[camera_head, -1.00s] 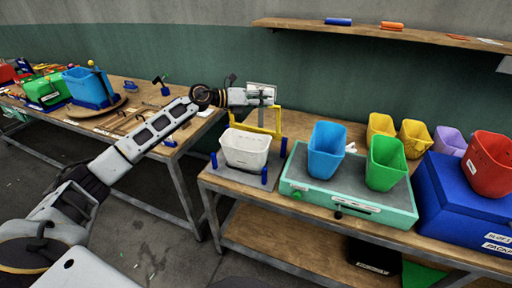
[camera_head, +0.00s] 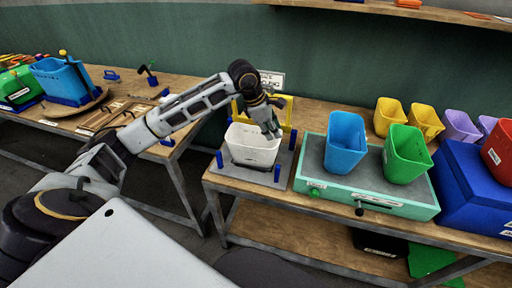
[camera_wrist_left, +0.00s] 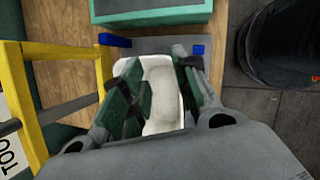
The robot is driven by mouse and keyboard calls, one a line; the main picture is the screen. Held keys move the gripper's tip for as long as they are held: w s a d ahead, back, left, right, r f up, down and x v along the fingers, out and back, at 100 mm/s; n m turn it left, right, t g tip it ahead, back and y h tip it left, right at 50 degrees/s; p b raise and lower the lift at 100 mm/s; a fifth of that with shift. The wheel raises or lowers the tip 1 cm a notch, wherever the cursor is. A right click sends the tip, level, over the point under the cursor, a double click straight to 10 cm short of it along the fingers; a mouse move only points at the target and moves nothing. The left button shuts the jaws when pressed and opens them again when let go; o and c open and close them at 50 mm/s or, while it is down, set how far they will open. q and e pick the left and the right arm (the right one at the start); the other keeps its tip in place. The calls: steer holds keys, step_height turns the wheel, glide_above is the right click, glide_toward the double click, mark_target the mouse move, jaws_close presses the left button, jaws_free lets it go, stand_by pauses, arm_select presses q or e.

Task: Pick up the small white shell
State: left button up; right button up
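The small white shell (camera_head: 250,148) is an open, tapered bucket. It stands upright on a grey plate (camera_head: 222,168) with blue corner posts, at the left end of the front bench. My left gripper (camera_head: 270,130) is over the shell's right rear rim in the head view. In the left wrist view the two dark green finger pads (camera_wrist_left: 160,90) are spread apart, with the white shell (camera_wrist_left: 162,112) showing between them. I cannot tell whether either pad touches the shell. My right gripper is not in view.
A yellow frame (camera_head: 292,112) stands right behind the shell. To the right, a blue bucket (camera_head: 345,145) and a green bucket (camera_head: 406,155) stand on a teal-sided box (camera_head: 330,192). A blue box (camera_head: 465,190) and more buckets are farther right.

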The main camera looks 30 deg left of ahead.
arm_select(q)
steer(key=s+a+f+m+g+y, duration=0.1)
steer(key=s+a+m+g+y, duration=0.1)
steer(key=a, duration=0.4)
steer(key=shift+s+a+f+y, duration=0.35)
steer(key=shift+s+y, duration=0.35)
steer(key=shift+s, duration=0.5)
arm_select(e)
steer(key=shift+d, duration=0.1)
arm_select(q)
steer(key=shift+d, duration=0.1)
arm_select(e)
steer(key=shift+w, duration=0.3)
